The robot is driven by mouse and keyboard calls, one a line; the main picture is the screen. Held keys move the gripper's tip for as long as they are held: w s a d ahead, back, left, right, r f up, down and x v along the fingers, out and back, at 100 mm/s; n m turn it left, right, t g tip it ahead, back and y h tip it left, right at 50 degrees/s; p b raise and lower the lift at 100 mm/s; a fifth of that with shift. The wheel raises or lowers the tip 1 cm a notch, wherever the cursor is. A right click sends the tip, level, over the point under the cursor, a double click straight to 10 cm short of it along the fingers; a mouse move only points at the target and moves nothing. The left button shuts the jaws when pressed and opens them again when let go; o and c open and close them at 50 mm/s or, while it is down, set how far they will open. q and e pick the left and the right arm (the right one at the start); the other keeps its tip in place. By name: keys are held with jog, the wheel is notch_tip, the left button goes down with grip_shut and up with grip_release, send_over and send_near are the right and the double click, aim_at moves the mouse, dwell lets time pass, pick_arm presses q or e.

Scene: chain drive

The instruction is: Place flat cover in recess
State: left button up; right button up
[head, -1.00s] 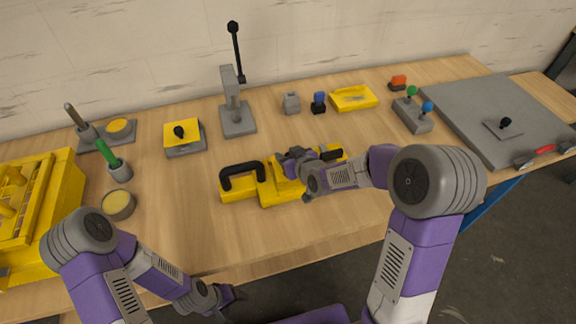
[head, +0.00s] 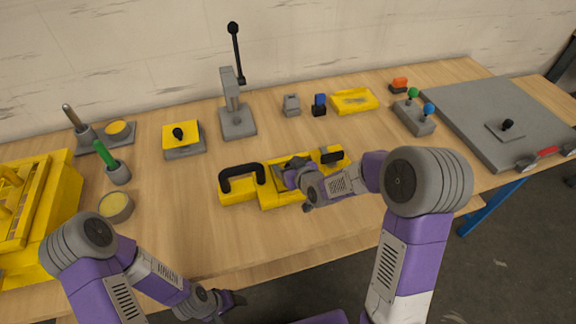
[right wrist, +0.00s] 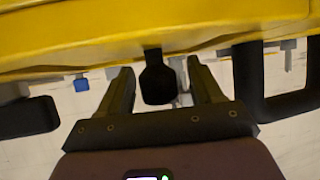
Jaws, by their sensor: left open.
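A yellow housing (head: 238,195) with a black loop handle at its left and a dark grip at its right lies mid-table. A dark grey flat patch shows on its top beside my right gripper (head: 292,172); whether this is the cover or the recess I cannot tell. In the right wrist view a black knob (right wrist: 157,82) stands from the yellow body between the fingers of my right gripper (right wrist: 162,75), which are apart with gaps on both sides. My left gripper (head: 232,299) is open and empty off the table's front edge.
A yellow square plate with a black knob (head: 181,135) sits on a grey base. A lever press (head: 237,118), a yellow tray (head: 354,101) and small blocks stand behind. A grey panel (head: 465,110) lies right.

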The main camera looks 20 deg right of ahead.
jog(key=shift+r+p, duration=0.25)
jog(key=shift+p, duration=0.05)
jog(key=p+v, duration=0.2)
jog(key=v, duration=1)
jog(key=shift+f, duration=0.15)
